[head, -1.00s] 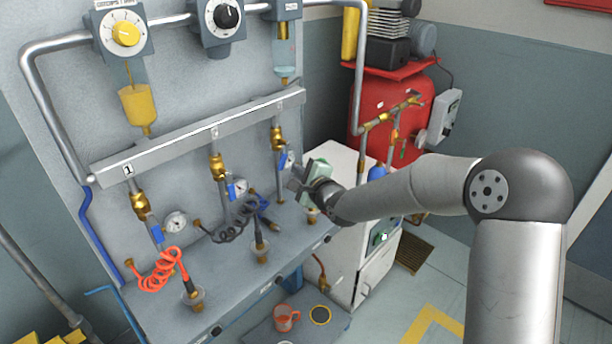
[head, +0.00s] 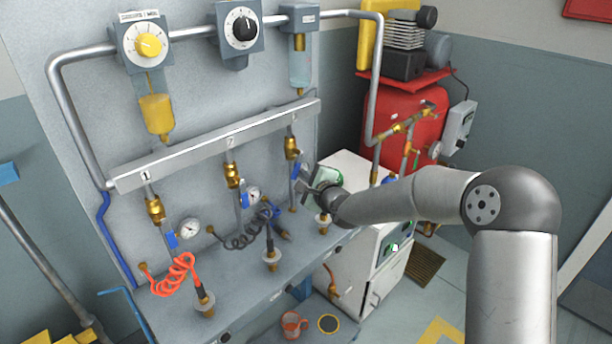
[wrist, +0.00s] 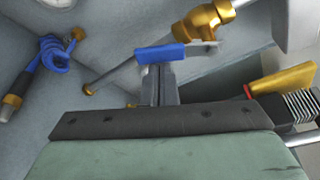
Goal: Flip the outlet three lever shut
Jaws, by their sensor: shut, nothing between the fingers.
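The outlet three valve (head: 292,148) is the brass one at the right end of the manifold rail. Its blue lever (head: 296,171) hangs down close to the pipe. In the wrist view the brass valve (wrist: 203,22) is at the top, and the blue lever handle (wrist: 160,55) lies across the upper middle. My gripper (head: 304,184) is just right of and below the lever in the head view. In the wrist view the gripper's fingertips (wrist: 160,72) are together, empty, and right at the lever's lower edge. I cannot tell whether they touch it.
The manifold rail (head: 215,146) runs above the outlets. Outlet two's dark coiled hose (head: 245,238) and pressure gauge (head: 251,194) are to the left. A white cabinet (head: 345,240) stands behind my gripper, with a red tank (head: 400,120) beyond.

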